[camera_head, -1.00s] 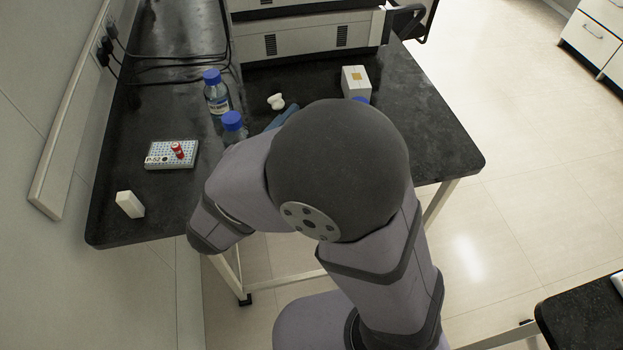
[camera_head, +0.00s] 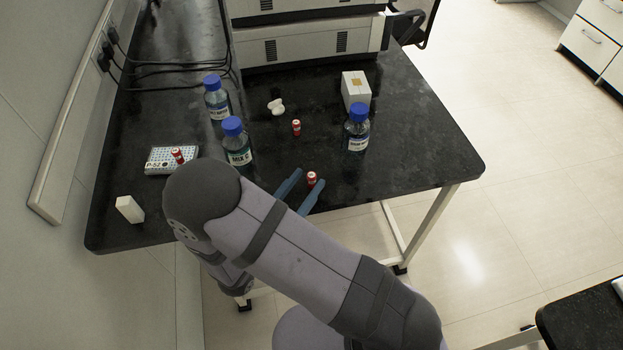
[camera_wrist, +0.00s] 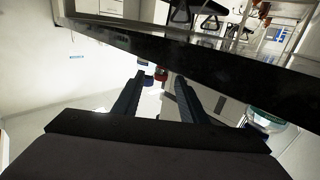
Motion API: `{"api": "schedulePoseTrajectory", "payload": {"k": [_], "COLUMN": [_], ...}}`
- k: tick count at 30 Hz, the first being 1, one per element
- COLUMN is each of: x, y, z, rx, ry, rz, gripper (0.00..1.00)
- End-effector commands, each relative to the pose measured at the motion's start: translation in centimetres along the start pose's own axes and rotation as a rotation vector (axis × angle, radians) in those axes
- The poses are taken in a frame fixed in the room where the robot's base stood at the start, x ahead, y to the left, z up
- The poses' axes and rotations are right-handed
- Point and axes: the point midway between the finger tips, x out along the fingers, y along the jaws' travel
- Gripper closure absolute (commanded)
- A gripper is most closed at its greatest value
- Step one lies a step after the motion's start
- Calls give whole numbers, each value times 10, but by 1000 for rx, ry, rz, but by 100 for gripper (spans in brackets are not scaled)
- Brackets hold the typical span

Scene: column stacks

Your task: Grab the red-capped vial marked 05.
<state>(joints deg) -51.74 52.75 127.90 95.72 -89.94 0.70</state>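My gripper (camera_head: 310,177) is open at the front of the black bench, its two blue fingers apart. A small red-capped vial (camera_head: 312,178) shows between the fingertips in the head view, close to the right finger. The wrist view shows a small red item (camera_wrist: 160,75) between the open fingers (camera_wrist: 160,82), with no clear contact. A second red-capped vial (camera_head: 296,127) stands farther back on the bench. A third red-capped vial (camera_head: 177,155) is at the rack (camera_head: 158,167) on the left. The vials' numbers are too small to read.
Blue-capped bottles stand at left (camera_head: 238,150), back left (camera_head: 217,105) and right (camera_head: 356,138). A white box (camera_head: 356,90), a small white item (camera_head: 276,107) and a white block (camera_head: 130,209) are also on the bench.

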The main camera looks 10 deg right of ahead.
Motion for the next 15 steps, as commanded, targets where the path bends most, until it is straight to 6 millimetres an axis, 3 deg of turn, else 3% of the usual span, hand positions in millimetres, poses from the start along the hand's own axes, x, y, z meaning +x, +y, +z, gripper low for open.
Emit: {"api": "schedulePoseTrajectory", "payload": {"k": [15], "x": [25], "y": [0], "z": [0], "rx": [-2], "ry": [0], "rz": [2], "gripper": [62]}}
